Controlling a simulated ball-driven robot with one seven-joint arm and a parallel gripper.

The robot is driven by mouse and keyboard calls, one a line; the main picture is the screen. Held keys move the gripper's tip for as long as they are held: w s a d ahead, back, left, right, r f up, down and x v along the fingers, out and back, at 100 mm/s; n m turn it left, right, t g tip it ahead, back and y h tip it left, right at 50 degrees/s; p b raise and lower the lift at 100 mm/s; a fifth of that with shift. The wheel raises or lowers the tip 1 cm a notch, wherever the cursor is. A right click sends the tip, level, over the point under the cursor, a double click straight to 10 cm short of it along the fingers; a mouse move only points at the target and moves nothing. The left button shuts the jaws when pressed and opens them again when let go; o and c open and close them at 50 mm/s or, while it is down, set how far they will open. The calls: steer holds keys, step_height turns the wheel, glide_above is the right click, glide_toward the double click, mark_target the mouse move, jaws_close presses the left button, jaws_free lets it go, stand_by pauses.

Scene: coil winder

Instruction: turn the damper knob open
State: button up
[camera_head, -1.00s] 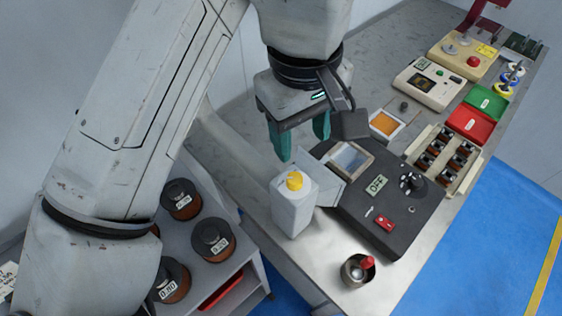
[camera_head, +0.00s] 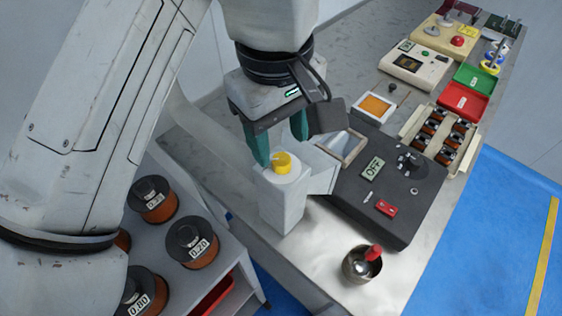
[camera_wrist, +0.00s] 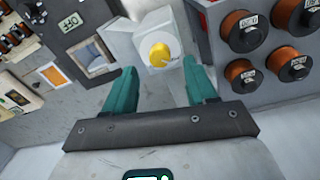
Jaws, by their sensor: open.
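The damper knob (camera_head: 282,162) is a yellow round knob on the top of a pale grey box-shaped housing (camera_head: 283,207). It also shows in the wrist view (camera_wrist: 159,55), with a dark pointer mark on its face. My gripper (camera_head: 281,153) has teal fingers that are spread open and empty. In the head view the fingers hang at the knob's level or just above, one at its left and one behind it to the right. In the wrist view the knob lies ahead, between the fingertips and beyond them. I see no contact with it.
A dark console with an "OFF" display (camera_head: 372,169) and red switch (camera_head: 386,208) stands right of the housing. A metal cup (camera_head: 358,268) stands in front. Wire spools (camera_head: 190,243) fill a shelf at the lower left. Bare bench lies around the cup.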

mark_target(281, 159)
steer(key=shift+f+b, duration=2.05)
jaws_close()
